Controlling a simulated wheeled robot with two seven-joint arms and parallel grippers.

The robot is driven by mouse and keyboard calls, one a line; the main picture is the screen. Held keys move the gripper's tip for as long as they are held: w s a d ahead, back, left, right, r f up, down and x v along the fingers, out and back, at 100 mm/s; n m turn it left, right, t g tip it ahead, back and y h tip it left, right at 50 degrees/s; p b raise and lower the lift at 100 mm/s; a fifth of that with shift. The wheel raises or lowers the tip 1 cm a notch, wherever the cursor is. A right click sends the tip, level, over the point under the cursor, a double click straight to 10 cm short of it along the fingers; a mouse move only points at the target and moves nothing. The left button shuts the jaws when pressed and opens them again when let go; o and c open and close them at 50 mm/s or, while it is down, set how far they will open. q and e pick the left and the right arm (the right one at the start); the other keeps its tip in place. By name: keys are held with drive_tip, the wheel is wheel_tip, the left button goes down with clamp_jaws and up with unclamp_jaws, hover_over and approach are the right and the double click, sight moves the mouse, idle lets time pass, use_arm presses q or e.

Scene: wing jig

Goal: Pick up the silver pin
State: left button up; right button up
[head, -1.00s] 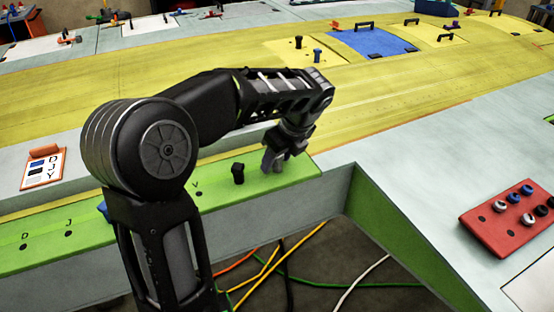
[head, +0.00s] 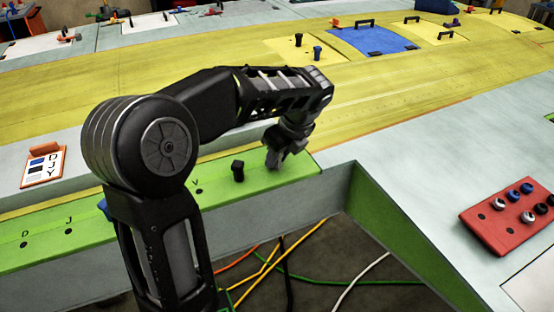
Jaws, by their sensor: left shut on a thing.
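My left gripper (head: 275,163) is over the right end of the green rail (head: 150,212), its fingers pointing down. It is shut on a pin, taken to be the silver pin, which the grey fingers mostly hide; I cannot tell whether its lower end is clear of the rail. A black pin (head: 238,171) stands upright in the rail just left of the gripper. A blue pin (head: 102,206) shows partly behind my left arm. My right gripper is not in view.
A red block (head: 480,222) at the right holds several silver, blue and black pins. A card (head: 45,168) with letters and colour marks stands at the left. Beyond lies the yellow wing panel (head: 400,95). An open gap with cables (head: 300,265) lies in front of the rail.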

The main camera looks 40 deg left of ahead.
use_arm(q)
clamp_jaws()
drive_tip(key=shift+w+r, duration=0.1)
drive_tip(key=shift+r, duration=0.5)
wheel_tip(320, 180, up, 6)
drive_tip(key=shift+r+b, duration=0.1)
drive_tip(key=shift+b, duration=0.35)
wheel_tip(320, 180, up, 3)
drive_tip(key=shift+f+p, duration=0.1)
drive_tip(key=shift+p, duration=0.95)
drive_tip(key=shift+f, duration=0.1)
